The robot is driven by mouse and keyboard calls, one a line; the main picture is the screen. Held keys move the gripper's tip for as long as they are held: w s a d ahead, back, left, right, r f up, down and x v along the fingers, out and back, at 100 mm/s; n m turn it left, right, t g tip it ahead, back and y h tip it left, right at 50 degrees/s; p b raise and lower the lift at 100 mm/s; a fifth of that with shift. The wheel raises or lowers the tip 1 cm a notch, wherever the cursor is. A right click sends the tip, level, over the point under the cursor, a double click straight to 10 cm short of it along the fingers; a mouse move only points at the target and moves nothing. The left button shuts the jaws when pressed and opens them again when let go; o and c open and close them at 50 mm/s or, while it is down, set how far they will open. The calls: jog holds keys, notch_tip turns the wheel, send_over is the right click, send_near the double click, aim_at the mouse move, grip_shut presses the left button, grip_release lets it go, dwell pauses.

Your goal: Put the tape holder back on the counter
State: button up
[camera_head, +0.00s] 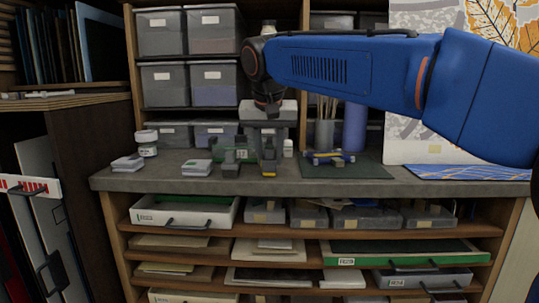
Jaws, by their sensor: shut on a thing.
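My gripper (250,168) points down over the middle of the counter (130,180). Its two dark fingers are shut on a dark green item, which I take to be the tape holder (236,151). The tape holder shows between and behind the fingers, with a small pale label on it. The fingers and palm hide part of it. I cannot tell whether its underside touches the counter or is slightly above it.
Stacked white pads (196,167) and jars (147,143) stand left on the counter. A dark green mat (345,170) with small tools, a brush cup (324,134) and a blue cylinder (354,127) is to the right. Storage bins (160,33) stand behind. The counter's front strip is mostly clear.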

jog(key=shift+f, duration=0.1)
jog(key=o, duration=1)
jog(key=v, duration=1.2)
